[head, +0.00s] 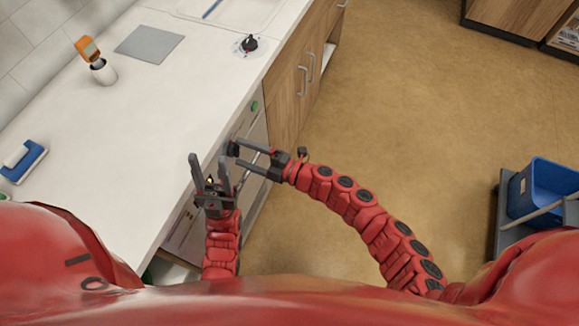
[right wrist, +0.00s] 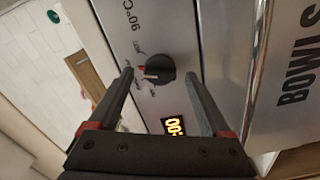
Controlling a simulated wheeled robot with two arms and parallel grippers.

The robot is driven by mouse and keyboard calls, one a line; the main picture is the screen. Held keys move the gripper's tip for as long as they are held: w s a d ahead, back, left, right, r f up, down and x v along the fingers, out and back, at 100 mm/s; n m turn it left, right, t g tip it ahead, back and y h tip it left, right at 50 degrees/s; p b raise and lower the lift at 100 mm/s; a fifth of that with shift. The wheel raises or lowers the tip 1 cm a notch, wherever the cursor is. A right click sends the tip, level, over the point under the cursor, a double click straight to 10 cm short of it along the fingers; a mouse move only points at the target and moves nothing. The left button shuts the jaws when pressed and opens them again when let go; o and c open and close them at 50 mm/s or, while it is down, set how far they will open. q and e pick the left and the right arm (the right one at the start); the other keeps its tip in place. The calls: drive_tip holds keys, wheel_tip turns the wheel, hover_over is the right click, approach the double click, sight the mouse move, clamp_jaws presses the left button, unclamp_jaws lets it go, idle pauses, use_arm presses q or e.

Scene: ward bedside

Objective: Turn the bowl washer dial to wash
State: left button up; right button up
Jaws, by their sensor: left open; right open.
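The bowl washer (head: 258,130) has a steel front below the counter edge, and it fills much of the right wrist view (right wrist: 225,40). Its black round dial (right wrist: 158,68) has small printed labels and a red mark at its left edge; the labels are too small to read. My right gripper (head: 238,153) is open at the washer front. In the right wrist view its fingertips (right wrist: 156,74) lie on either side of the dial; I cannot tell whether they touch it. My left gripper (head: 208,160) is open and empty, pointing up by the counter edge.
A lit orange display (right wrist: 174,126) sits beside the dial. The white counter (head: 110,125) carries a bottle (head: 102,70), a grey mat (head: 150,45), a blue tray (head: 22,160) and a black knob (head: 249,43). A blue crate (head: 545,185) stands at right. The floor between is clear.

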drive_tip(key=b+v, duration=0.2)
drive_tip(key=v, duration=1.4)
drive_tip(key=shift+d, duration=0.25)
drive_tip(key=shift+s, duration=0.1)
